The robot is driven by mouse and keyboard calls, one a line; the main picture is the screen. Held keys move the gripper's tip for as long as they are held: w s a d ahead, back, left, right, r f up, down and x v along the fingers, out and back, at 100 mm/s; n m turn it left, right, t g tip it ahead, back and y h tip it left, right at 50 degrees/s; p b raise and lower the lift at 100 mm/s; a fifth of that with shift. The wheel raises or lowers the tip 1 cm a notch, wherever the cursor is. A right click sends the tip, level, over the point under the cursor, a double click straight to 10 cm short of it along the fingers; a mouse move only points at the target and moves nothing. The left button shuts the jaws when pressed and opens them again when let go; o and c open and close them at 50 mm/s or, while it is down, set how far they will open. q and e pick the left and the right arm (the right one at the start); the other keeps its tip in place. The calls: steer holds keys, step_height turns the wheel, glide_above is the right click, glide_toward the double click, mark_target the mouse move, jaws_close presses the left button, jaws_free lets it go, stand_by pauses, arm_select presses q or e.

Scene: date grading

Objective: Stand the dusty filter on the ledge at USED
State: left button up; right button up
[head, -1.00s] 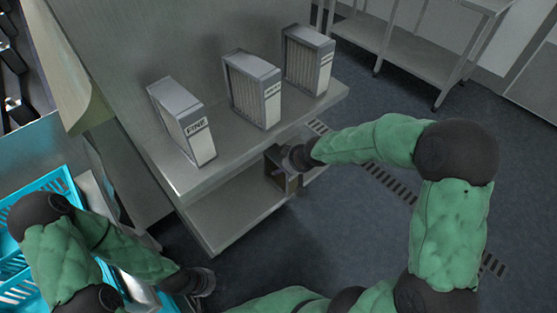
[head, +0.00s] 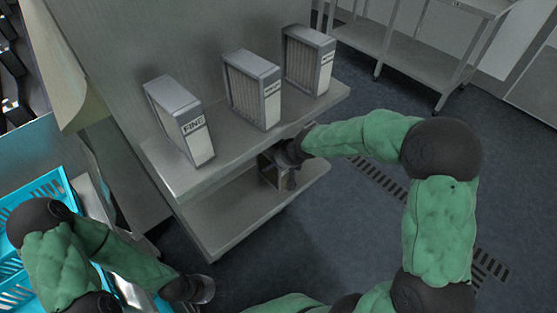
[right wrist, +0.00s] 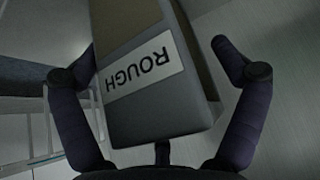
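Three pale grey filters stand on the upper shelf (head: 178,180) in the head view: one labelled FINE (head: 196,139), a middle one (head: 258,90) and a right one (head: 310,60), whose labels are too small to read. My right gripper (head: 276,172) is below the shelf's front edge, at a small grey boxy shape partly hidden by it. In the right wrist view a filter labelled ROUGH (right wrist: 155,110), upside down and tilted, lies between the spread fingers of my right gripper (right wrist: 152,52). A narrow gap shows beside the right fingertip. My left gripper (head: 203,288) is low at left, fingers unclear.
A lower shelf (head: 225,220) lies under the filters. Blue crates (head: 40,190) are at the left. A metal rack (head: 400,60) stands at the back right. The dark floor (head: 340,240) between is open, with a drain grate. No USED label is readable.

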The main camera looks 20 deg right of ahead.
steer(key=shift+r, duration=0.1)
steer(key=p+v, duration=0.3)
steer(key=v, duration=0.3)
steer(key=shift+r+p, duration=0.4)
steer(key=shift+r, duration=0.05)
steer(key=shift+s+d+r, duration=0.1)
steer(key=shift+s+r, duration=0.15)
steer(key=shift+s, duration=0.1)
